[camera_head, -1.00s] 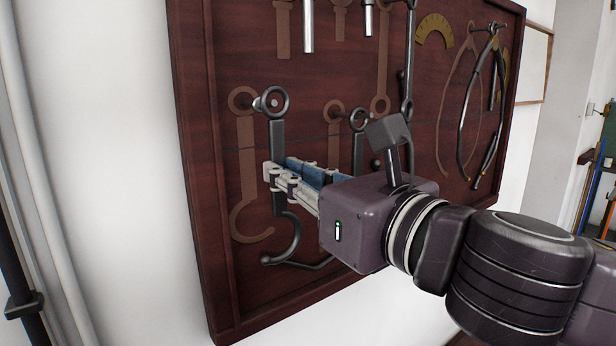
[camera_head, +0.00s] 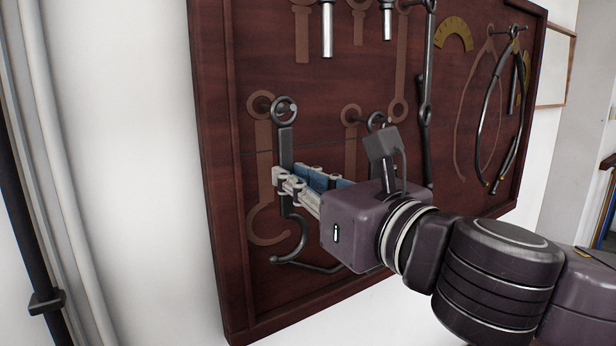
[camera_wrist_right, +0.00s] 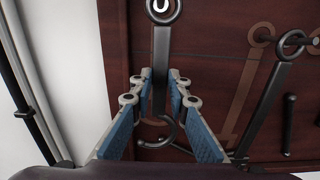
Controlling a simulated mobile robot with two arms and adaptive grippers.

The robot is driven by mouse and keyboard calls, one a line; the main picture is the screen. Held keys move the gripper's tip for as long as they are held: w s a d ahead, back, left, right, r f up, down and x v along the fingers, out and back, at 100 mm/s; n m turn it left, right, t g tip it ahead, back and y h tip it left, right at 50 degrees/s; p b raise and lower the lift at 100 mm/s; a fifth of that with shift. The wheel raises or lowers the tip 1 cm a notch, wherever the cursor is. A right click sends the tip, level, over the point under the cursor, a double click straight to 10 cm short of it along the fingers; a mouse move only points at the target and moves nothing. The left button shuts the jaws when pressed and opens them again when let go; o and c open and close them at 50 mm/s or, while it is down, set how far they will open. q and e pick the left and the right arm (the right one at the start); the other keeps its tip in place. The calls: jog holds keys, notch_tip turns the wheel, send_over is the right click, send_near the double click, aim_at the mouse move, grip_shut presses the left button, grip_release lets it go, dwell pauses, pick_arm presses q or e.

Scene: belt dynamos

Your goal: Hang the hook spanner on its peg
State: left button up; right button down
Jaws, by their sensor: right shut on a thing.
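The hook spanner (camera_head: 285,148) is dark grey, with a ring at the top and a curved hook at the bottom. It is upright, close in front of the board, right of its brown painted outline (camera_head: 264,160). My right gripper (camera_head: 287,182) is shut on its shank; the shank also shows between the fingers in the right wrist view (camera_wrist_right: 160,75). The peg (camera_wrist_right: 159,5) shows a bright end within the ring's opening, so the ring appears lined up with or around it; how deep I cannot tell. My left gripper is not in view.
The dark red tool board (camera_head: 225,200) carries other hung tools. A similar spanner (camera_wrist_right: 291,43) hangs just right of the held one, partly hidden by my wrist in the head view. Long calipers (camera_head: 468,125) hang farther right. White wall and pipes (camera_head: 45,150) lie left.

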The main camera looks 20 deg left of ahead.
jog(key=c, duration=1.8)
grip_release()
jog(key=shift+o, duration=0.2)
